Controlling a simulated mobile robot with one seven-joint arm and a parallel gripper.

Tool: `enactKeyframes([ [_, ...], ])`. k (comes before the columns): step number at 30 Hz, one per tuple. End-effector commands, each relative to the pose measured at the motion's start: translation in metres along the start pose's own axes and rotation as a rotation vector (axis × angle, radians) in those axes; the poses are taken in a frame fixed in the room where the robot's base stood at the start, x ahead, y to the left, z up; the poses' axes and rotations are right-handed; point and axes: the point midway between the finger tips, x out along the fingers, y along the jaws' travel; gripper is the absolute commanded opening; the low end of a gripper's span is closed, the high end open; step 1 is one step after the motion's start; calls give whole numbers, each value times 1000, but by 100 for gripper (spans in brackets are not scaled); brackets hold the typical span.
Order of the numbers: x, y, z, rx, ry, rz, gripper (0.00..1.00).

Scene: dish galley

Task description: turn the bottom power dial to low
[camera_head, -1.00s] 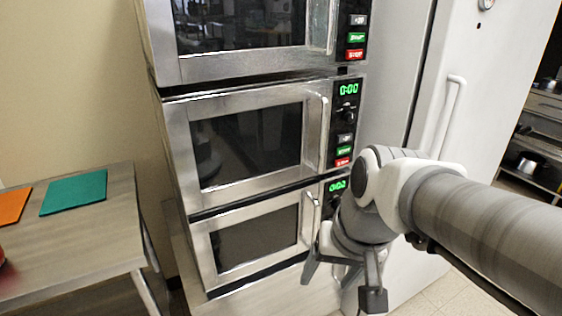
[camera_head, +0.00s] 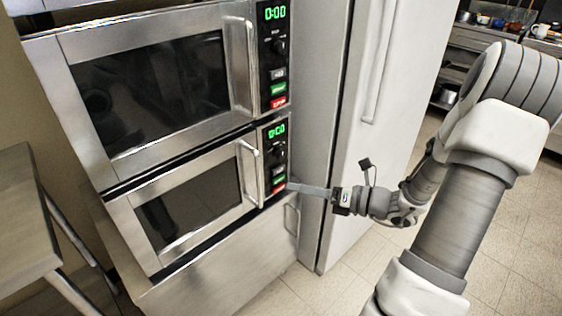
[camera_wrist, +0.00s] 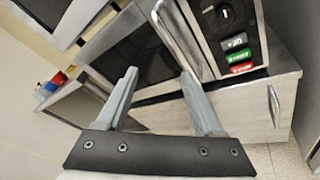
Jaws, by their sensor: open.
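The bottom power dial (camera_head: 280,155) is a black knob on the control panel of the bottom microwave (camera_head: 187,207), under a green display. In the wrist view the dial (camera_wrist: 226,13) is at the upper right, above the grey, green and red buttons; its pointer setting is too small to read. My gripper (camera_head: 290,187) comes in from the right, with its fingertips near the lower part of that panel. In the wrist view my gripper (camera_wrist: 159,73) is open and empty, with its fingers left of the dial, apart from it and over the microwave's front and handle.
A microwave with its own dial (camera_head: 279,47) sits directly above. Vertical door handles (camera_head: 250,173) stick out just left of the panels. A tall white fridge (camera_head: 365,130) stands to the right. A side table (camera_head: 25,225) is at the left. The floor in front is clear.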

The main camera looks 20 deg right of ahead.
Motion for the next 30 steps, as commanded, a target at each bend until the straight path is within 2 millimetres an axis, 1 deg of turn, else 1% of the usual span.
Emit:
enactKeyframes([
  [1,-11,-24,-1,93,-88,-30,68],
  [3,-24,-45,4,199,-191,-59,68],
  [4,-29,-53,5,234,-228,-69,68],
  [7,-43,-71,9,319,-319,-89,68],
  [9,-47,-78,11,349,-353,-96,68],
  [11,-47,-81,12,362,-366,-98,68],
  [14,-38,-83,15,365,-368,-98,68],
  [17,-22,-85,20,363,-366,-96,68],
  [30,68,-101,51,360,-363,-96,68],
])
